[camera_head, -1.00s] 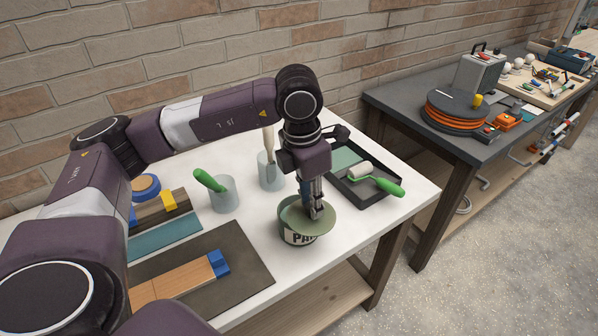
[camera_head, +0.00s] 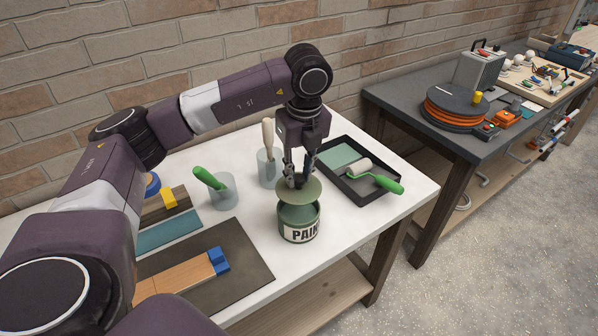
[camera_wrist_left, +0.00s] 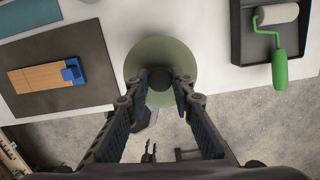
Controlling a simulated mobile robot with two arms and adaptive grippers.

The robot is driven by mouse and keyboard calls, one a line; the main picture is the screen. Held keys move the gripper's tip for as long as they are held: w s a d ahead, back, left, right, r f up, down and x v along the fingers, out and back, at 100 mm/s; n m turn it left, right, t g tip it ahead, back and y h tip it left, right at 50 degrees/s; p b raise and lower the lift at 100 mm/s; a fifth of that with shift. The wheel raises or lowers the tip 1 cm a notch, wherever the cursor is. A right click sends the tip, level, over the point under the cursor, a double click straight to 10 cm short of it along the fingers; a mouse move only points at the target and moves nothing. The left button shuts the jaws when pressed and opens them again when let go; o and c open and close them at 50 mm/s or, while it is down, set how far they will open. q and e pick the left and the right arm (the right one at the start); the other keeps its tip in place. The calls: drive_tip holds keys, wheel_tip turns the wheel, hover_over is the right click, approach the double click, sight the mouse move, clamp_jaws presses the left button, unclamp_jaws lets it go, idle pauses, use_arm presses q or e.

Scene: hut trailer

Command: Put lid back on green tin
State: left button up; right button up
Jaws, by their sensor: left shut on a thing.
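The green tin (camera_head: 299,233) with a "PAINT" label stands upright and open on the white table near its front edge. My left gripper (camera_head: 297,181) is shut on the dark knob of the round green lid (camera_head: 298,192). The lid is held above the tin, apart from it, and covers the back part of its opening in the head view. In the left wrist view the lid (camera_wrist_left: 184,62) lies between and beyond the fingers (camera_wrist_left: 159,88) and hides the tin.
A black tray (camera_head: 386,192) with a green-handled roller stands right of the tin. Grey cups with tools (camera_head: 222,194) stand behind and left. A dark mat (camera_head: 255,262) with a wooden piece lies left. The brick wall is behind.

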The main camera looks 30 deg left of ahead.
sight(299, 190)
use_arm(q)
drive_tip(key=shift+f+b, duration=1.85)
drive_tip(key=shift+f, duration=1.1)
drive_tip(key=shift+f+b, duration=0.15)
drive_tip(key=shift+b, duration=0.35)
drive_tip(key=o, duration=1.1)
drive_tip(key=shift+o, duration=0.9)
drive_tip(key=o, duration=0.4)
drive_tip(key=shift+c, duration=0.2)
